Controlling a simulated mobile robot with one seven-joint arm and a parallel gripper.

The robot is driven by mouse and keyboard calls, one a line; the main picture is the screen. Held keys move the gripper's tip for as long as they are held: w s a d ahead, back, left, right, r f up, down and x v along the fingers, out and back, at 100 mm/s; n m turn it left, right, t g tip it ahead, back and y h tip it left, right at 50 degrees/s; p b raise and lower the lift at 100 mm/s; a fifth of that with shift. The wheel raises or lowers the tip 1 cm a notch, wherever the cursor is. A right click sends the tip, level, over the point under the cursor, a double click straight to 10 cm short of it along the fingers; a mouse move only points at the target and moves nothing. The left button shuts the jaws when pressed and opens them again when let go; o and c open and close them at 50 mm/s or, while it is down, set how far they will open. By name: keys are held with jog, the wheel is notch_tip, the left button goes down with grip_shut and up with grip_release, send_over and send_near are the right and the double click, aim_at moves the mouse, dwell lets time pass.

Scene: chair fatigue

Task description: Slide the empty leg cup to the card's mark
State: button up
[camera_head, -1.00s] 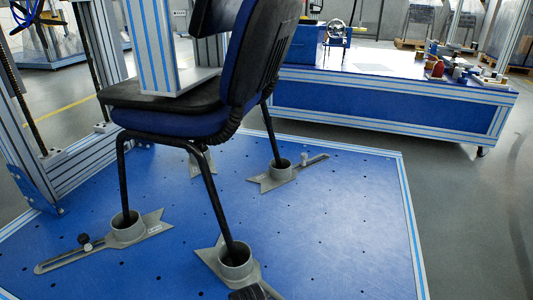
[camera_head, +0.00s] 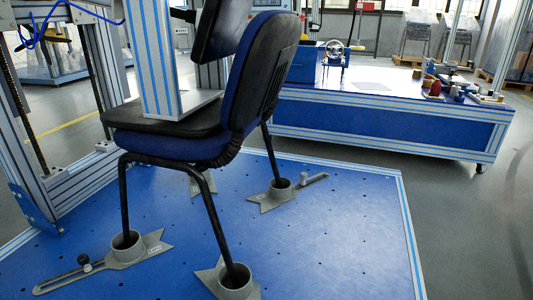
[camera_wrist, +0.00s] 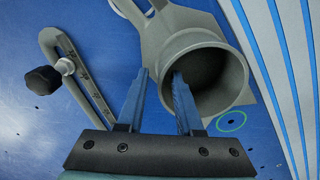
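In the wrist view a grey leg cup (camera_wrist: 237,82) with no chair leg visible in it stands on the blue plate. Its slotted arm (camera_wrist: 85,80) extends left and carries a black knob (camera_wrist: 43,79). My gripper (camera_wrist: 160,75) has its two blue fingers apart. The right finger reaches into the cup's mouth and the left is outside its wall; I cannot tell whether either touches. No card shows. My gripper is outside the head view, and I cannot identify this cup there.
The chair (camera_head: 185,115) stands on the blue plate (camera_head: 330,235), with legs in a front-left cup (camera_head: 126,246), a front-right cup (camera_head: 236,283) and a back-right cup (camera_head: 281,189). Aluminium edging (camera_wrist: 287,70) runs right of the empty cup. A bench (camera_head: 385,125) stands behind.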

jog(key=shift+r+p, duration=2.05)
jog(key=shift+r, duration=0.05)
